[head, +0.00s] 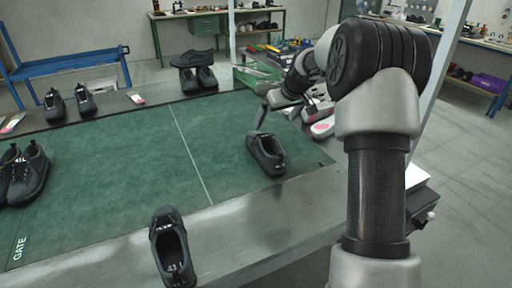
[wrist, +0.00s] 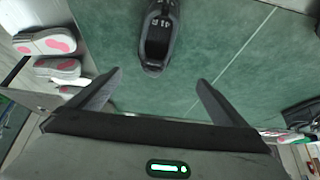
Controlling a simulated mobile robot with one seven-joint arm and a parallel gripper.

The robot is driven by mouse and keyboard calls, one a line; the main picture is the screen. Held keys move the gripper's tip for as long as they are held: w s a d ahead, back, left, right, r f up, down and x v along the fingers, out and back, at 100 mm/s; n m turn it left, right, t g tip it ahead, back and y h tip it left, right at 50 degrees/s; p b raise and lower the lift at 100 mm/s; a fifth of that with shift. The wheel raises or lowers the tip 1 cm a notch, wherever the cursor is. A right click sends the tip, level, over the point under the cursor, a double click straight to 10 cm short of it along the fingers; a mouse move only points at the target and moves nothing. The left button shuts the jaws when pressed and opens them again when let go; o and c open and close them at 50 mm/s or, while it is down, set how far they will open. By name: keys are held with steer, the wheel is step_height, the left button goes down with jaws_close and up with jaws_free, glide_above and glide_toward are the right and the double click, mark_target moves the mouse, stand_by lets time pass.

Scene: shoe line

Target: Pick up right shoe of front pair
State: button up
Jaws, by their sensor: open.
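A dark grey shoe (head: 265,155) stands alone on the right part of the green mat in the head view. In the wrist view the same shoe (wrist: 153,62) shows at top centre, its heel towards my gripper, with an insole mark that looks like "41 R". My gripper (wrist: 158,78) is open and empty; the heel lies ahead of the gap between its fingertips, not between them. In the head view my gripper (head: 262,118) is just behind and above this shoe. A second single shoe (head: 170,250), its insole marked 41, stands at the front metal edge.
Shoe pairs stand at the left (head: 22,175), upper left (head: 70,100) and back (head: 195,75). Pale pink-patched soles (wrist: 50,42) lie beside the mat. A metal post (head: 232,35) rises behind. The middle of the green mat (head: 130,165) is clear.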

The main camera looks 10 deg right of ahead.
mark_target(270, 137)
steer(key=x, duration=0.4)
steer(key=d+b+x, duration=0.1)
steer(key=x, duration=0.9)
steer(key=shift+w+d+f, duration=0.2)
steer(key=shift+d+f, duration=0.05)
steer(key=shift+f, duration=0.05)
steer(key=shift+b+x, duration=0.55)
steer(key=shift+x, duration=2.55)
steer(key=c, duration=1.3)
steer(key=shift+r, duration=0.15)
steer(key=shift+c, duration=0.8)
